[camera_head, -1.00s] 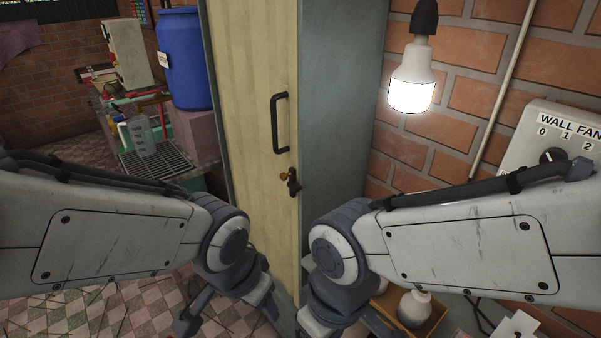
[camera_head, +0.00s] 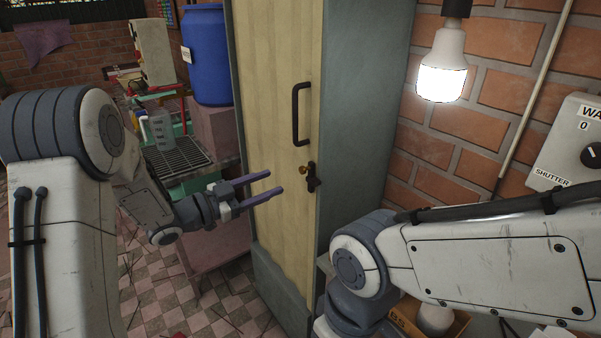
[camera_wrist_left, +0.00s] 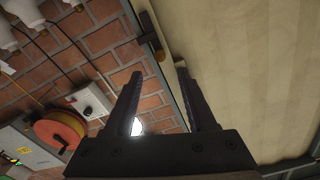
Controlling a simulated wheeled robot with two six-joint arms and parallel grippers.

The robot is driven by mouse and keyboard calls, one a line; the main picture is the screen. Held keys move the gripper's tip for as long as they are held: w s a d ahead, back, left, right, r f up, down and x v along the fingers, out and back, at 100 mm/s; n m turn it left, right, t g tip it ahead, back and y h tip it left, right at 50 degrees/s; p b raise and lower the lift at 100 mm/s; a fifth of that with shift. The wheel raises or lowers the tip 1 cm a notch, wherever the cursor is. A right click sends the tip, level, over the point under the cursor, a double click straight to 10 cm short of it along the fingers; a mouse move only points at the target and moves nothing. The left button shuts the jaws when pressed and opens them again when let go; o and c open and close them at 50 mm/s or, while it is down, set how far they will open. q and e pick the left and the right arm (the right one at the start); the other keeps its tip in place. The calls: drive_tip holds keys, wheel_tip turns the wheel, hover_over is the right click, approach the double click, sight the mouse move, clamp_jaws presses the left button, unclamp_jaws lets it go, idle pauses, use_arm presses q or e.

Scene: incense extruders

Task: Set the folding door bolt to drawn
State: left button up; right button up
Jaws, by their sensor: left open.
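The cream folding door (camera_head: 270,90) has a dark vertical pull handle (camera_head: 296,114). Below the handle, near the door's right edge, sits the bolt, a small dark fitting (camera_head: 313,181) with a brass knob (camera_head: 303,170) beside it. My left gripper (camera_head: 276,183) is open and empty, its fingers pointing right, a little left of the bolt. In the left wrist view, the open fingers (camera_wrist_left: 159,70) point at the door edge, with a dark fitting (camera_wrist_left: 150,36) just beyond them. I cannot tell the bolt's exact setting. My right gripper is not visible.
A grey cabinet side (camera_head: 368,110) stands right of the door, before a brick wall with a lit bulb (camera_head: 443,80) and a wall switch box (camera_head: 575,150). A blue barrel (camera_head: 206,55) and a rack (camera_head: 175,157) stand left. My right arm fills the lower right.

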sight(301, 171)
use_arm(q)
drive_tip(key=p+x, duration=0.2)
drive_tip(key=x, duration=0.8)
drive_tip(key=shift+d, duration=0.1)
clamp_jaws()
drive_tip(key=shift+s, duration=0.1)
idle(1.0)
